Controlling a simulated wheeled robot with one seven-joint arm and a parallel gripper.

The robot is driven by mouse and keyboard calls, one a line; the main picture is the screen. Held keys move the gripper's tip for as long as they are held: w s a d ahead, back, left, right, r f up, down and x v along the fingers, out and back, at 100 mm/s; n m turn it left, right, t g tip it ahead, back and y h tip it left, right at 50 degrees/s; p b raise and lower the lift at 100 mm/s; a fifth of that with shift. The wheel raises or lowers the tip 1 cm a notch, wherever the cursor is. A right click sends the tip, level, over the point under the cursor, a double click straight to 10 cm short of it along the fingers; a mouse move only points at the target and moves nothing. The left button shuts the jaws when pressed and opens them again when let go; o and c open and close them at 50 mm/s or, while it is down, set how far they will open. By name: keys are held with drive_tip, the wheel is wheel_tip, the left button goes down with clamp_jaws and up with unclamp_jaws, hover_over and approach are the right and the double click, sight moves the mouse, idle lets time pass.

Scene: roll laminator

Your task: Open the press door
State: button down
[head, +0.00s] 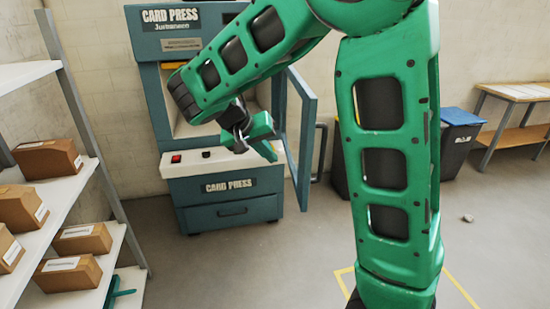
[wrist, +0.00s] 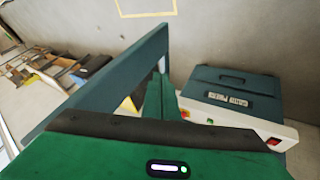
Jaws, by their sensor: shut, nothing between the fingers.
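The card press (head: 228,213) is a teal cabinet with a cream control ledge, against the back wall. Its door (head: 304,140), a teal frame around a clear pane, stands swung out on the right side, so the front opening shows. A dark upright handle (head: 320,152) shows beside the door. My gripper (head: 266,142) is shut and empty, in front of the opening and left of the door. In the wrist view my green fingers (wrist: 161,92) are between the door (wrist: 105,82) and the press (wrist: 235,83). I cannot tell whether they touch the door.
A red switch (head: 176,158) and a dark knob (head: 206,154) sit on the ledge. A shelf rack (head: 72,188) with several brown boxes stands at left. A blue-lidded bin (head: 462,117) and a wooden table (head: 515,92) are at right. The floor before the press is clear.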

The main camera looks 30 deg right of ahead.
drive_tip(key=shift+s+d+f, duration=0.1)
drive_tip(key=shift+d+f, duration=0.95)
drive_tip(key=shift+d, duration=0.35)
drive_tip(key=shift+s+d+f, duration=0.1)
drive_tip(key=shift+d+f, duration=1)
drive_tip(key=shift+d, duration=0.3)
drive_tip(key=shift+s+d+f, duration=0.1)
drive_tip(key=shift+d+f, duration=0.95)
drive_tip(key=shift+d, duration=0.35)
